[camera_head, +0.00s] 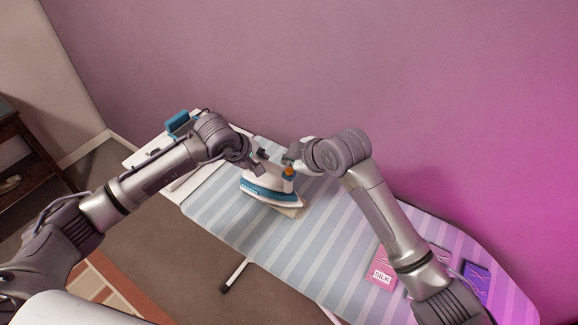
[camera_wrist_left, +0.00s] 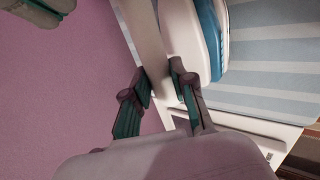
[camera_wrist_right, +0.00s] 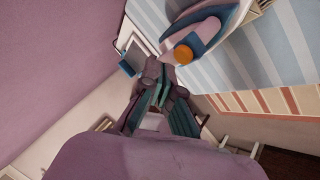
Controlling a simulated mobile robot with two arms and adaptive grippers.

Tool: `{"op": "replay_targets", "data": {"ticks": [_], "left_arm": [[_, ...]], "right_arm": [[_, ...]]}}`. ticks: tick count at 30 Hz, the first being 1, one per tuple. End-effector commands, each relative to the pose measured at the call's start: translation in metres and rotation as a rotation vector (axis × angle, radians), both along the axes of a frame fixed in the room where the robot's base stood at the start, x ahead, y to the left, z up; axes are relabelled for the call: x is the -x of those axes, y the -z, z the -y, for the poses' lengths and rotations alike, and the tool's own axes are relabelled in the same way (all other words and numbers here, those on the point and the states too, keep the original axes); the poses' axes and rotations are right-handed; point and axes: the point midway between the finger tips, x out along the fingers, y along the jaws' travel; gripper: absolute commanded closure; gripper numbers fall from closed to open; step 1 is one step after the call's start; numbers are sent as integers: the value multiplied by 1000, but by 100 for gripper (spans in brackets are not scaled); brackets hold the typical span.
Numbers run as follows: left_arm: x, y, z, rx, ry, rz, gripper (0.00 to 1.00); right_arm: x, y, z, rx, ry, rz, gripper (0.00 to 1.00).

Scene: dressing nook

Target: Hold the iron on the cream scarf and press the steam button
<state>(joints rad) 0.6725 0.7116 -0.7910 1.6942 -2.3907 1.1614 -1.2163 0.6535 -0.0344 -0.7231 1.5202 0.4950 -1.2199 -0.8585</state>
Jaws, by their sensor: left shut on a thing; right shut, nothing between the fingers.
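The white and teal iron (camera_head: 262,192) stands on the striped ironing board, its sole on the cream scarf (camera_head: 292,212); only a small edge of the scarf shows. My left gripper (camera_head: 258,160) is shut on the iron's handle, which also shows between its fingers in the left wrist view (camera_wrist_left: 151,42). The orange steam button (camera_head: 289,171) faces up near the iron's front; it also shows in the right wrist view (camera_wrist_right: 183,54). My right gripper (camera_head: 293,156) is shut and empty, close behind the button and apart from it. The right fingertips (camera_wrist_right: 163,88) point towards the iron.
The striped board (camera_head: 325,235) is bare right of the iron. A pink card marked SILK (camera_head: 381,277) and a purple card (camera_head: 476,280) lie at its right end. A teal object (camera_head: 178,122) stands at the white left end. A pink wall (camera_head: 330,65) rises behind.

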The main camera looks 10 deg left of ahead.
Motion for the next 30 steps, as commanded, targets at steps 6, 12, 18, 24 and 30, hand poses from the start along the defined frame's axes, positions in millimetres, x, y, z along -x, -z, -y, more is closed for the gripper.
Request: {"op": "replay_targets", "data": {"ticks": [6, 12, 18, 24, 30], "left_arm": [[1, 3, -1, -3, -1, -6, 100], [1, 3, -1, -3, -1, -5, 100], [1, 3, -1, -3, -1, -5, 100], [1, 3, -1, -3, -1, -5, 100], [1, 3, -1, -3, -1, -5, 100]], "right_arm": [[0, 7, 0, 1, 0, -1, 100], [-1, 11, 0, 0, 0, 0, 100], [-1, 11, 0, 0, 0, 0, 100], [-1, 12, 0, 0, 0, 0, 100], [-1, 14, 0, 0, -1, -1, 100]]}}
